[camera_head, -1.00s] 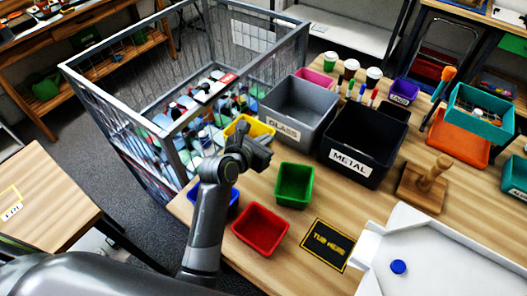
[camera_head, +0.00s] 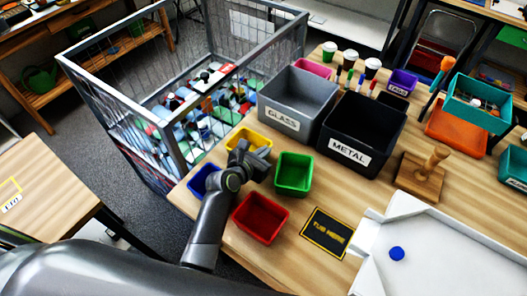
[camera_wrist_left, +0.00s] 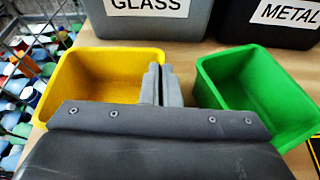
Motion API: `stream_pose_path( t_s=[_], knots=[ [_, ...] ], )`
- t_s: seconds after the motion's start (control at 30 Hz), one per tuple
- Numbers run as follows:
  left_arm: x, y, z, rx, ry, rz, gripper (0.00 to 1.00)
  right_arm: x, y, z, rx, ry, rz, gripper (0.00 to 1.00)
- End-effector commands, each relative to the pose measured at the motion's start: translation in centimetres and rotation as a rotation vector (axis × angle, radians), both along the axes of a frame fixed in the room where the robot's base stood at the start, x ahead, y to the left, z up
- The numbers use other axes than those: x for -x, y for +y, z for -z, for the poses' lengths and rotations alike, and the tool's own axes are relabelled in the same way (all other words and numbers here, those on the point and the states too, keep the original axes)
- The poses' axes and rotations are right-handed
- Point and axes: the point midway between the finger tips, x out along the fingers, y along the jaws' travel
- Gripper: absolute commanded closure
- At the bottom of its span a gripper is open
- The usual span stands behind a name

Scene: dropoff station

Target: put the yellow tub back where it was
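The yellow tub (camera_head: 249,135) is at the back of a group of small tubs, in front of the grey GLASS bin. It looks upright and empty. My left gripper (camera_head: 246,150) is at its near right side. In the left wrist view the fingers (camera_wrist_left: 161,85) are together at the right wall of the yellow tub (camera_wrist_left: 90,65), apparently pinching it. I cannot tell whether the tub's base touches the table. The black mat (camera_head: 327,232) with yellow lettering is bare. My right gripper is not in view.
A green tub (camera_head: 294,172) stands right of my gripper, a blue tub (camera_head: 201,180) left, and a red tub (camera_head: 260,217) in front. Behind stand the GLASS bin (camera_head: 280,117) and the black METAL bin (camera_head: 347,151). A wire cage (camera_head: 185,150) adjoins the table's left side.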

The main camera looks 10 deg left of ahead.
Motion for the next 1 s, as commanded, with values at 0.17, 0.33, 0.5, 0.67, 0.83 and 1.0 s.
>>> stream_pose_path(
  t_s=[0.17,0.33,0.5,0.67,0.83,1.0],
  knots=[
    [0.0,0.0,0.3,0.000,0.001,0.001,0.93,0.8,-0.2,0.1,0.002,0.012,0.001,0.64],
    [0.0,0.0,0.2,0.000,0.001,0.001,0.76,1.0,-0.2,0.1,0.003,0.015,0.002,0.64],
    [0.0,0.0,0.2,0.000,0.000,0.000,0.76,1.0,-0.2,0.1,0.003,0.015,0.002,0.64],
    [0.2,0.1,-0.1,0.000,0.000,0.000,0.76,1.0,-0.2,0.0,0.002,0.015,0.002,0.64],
    [1.8,0.7,-0.7,0.001,0.000,-0.001,0.76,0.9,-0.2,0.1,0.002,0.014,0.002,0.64],
    [4.4,1.7,-1.8,0.000,0.001,-0.001,0.76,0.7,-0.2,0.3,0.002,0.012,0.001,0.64]
  ],
)
